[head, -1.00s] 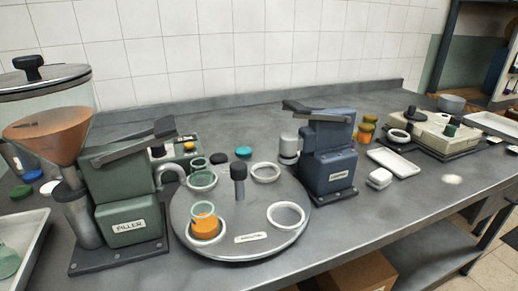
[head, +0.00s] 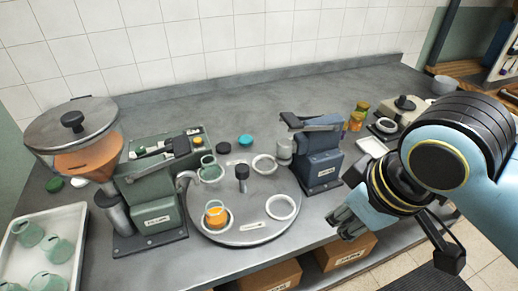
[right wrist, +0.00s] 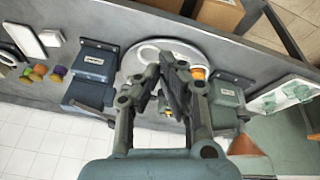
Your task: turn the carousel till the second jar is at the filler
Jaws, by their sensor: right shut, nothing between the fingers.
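The round grey carousel (head: 240,227) stands on the bench with a dark upright post (head: 242,173) at its middle. A jar with orange contents (head: 215,216) sits in its front left ring. A clear green-tinted jar (head: 211,172) stands at its back left; its contents look empty. The two right-hand rings are empty. The green filler (head: 156,212) stands left of the carousel, its spout (head: 186,180) near the left rim. My right gripper (head: 343,222) is shut and empty, right of the carousel and apart from it. In the right wrist view its fingers (right wrist: 167,78) partly hide the carousel (right wrist: 210,46).
A blue machine (head: 320,160) stands at the carousel's right. A white tray (head: 62,211) with several clear jars lies at far left. Loose lids, one teal (head: 245,141), lie behind the carousel. Boxes (head: 345,253) stand below the bench.

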